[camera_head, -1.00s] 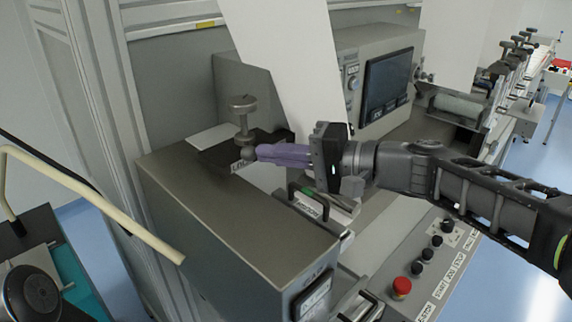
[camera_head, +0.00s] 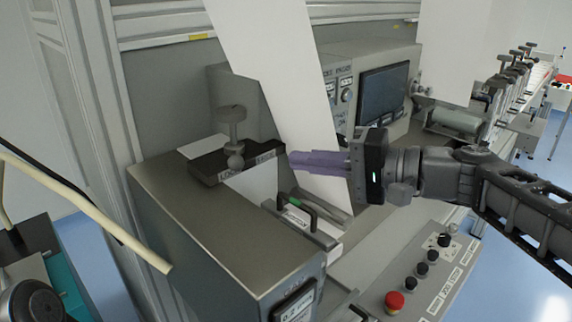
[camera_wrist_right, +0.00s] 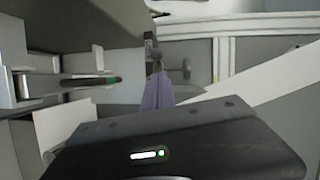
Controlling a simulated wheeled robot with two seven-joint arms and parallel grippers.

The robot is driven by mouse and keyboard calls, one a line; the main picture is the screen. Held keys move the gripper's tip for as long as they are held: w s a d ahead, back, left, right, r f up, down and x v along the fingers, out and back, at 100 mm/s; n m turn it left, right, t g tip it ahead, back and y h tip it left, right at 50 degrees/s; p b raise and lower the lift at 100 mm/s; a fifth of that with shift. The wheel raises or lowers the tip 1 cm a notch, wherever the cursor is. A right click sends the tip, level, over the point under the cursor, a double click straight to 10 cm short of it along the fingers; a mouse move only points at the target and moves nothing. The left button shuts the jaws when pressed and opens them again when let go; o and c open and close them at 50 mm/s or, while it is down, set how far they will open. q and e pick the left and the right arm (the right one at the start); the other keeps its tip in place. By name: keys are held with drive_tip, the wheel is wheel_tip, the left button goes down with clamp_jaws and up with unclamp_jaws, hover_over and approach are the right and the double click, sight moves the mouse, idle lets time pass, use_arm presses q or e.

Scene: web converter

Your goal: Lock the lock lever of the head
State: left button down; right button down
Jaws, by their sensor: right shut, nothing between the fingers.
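The lock lever (camera_head: 235,162) is a small grey ball-ended piece below a post with a round knob (camera_head: 231,114). It sits at a dark head plate (camera_head: 207,170) with small white labels on its front edge, one seeming to read LOCK. My right gripper (camera_head: 290,160) has purple fingers, shut and empty, pointing left. Their tips are apart from the lever, to its right, in front of the white web. In the right wrist view, the purple fingers (camera_wrist_right: 157,90) point towards a dark post (camera_wrist_right: 150,48); the dark gripper body hides the area below. My left gripper is not in view.
A black handle with a green part (camera_head: 299,207) stands below the right fingers. The white web (camera_head: 275,60) hangs behind them. A screen (camera_head: 384,92) is at the back, and a button panel with a red button (camera_head: 394,301) lies at the lower right. A grey box (camera_head: 200,225) fills the front left.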

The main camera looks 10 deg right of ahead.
drive_tip(key=v, duration=0.3)
drive_tip(key=s+v, duration=0.1)
drive_tip(key=v, duration=0.1)
drive_tip(key=shift+a+b, duration=0.35)
